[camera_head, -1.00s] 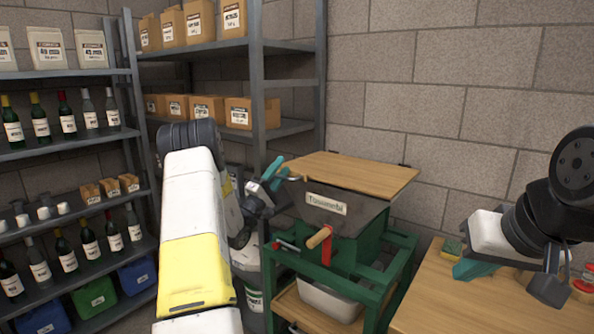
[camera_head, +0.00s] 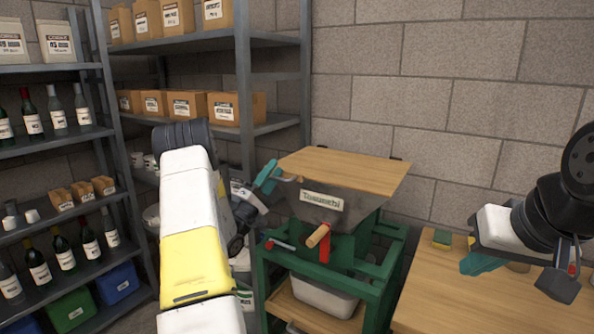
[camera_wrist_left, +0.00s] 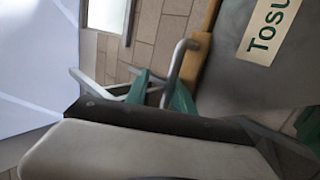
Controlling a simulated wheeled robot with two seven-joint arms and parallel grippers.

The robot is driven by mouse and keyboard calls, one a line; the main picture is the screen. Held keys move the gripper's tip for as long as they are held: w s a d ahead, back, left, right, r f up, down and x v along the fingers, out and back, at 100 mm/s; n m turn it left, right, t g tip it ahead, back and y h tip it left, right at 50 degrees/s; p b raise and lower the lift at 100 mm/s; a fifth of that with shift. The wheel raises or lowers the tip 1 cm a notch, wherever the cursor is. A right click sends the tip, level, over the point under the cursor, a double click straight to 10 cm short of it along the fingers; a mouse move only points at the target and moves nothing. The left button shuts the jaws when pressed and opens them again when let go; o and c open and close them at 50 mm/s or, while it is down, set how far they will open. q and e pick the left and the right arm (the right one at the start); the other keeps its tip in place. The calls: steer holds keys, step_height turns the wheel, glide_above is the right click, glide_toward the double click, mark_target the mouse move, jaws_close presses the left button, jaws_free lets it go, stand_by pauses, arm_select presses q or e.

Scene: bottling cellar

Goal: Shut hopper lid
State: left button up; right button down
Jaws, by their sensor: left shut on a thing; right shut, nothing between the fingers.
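The hopper (camera_head: 365,212) is a dark grey bin with a "Tosunechi"-like label on a green stand. Its flat wooden lid (camera_head: 345,168) lies across the top and looks level. A bent metal handle (camera_head: 289,179) sticks out from the lid's left edge. My left gripper (camera_head: 270,178), with teal fingers, is shut on this handle. The left wrist view shows the handle (camera_wrist_left: 176,68) between the teal fingers (camera_wrist_left: 160,93), beside the lid's wooden edge (camera_wrist_left: 198,55). My right gripper (camera_head: 482,264) is shut and empty above the wooden table, away from the hopper.
A crank with a wooden grip (camera_head: 318,236) is on the stand's front, above a pale bin (camera_head: 315,297). A wooden table (camera_head: 445,300) with a sponge (camera_head: 442,239) stands at right. Shelves with bottles (camera_head: 62,250) and boxes (camera_head: 185,104) fill the left. A block wall is behind.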

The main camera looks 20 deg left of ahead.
arm_select(q)
step_height(320, 180, down, 9)
steer(key=s, duration=0.2)
steer(key=shift+s+a, duration=0.15)
steer(key=shift+a, duration=0.1)
stand_by(0.4)
steer(key=shift+r, duration=0.15)
stand_by(0.3)
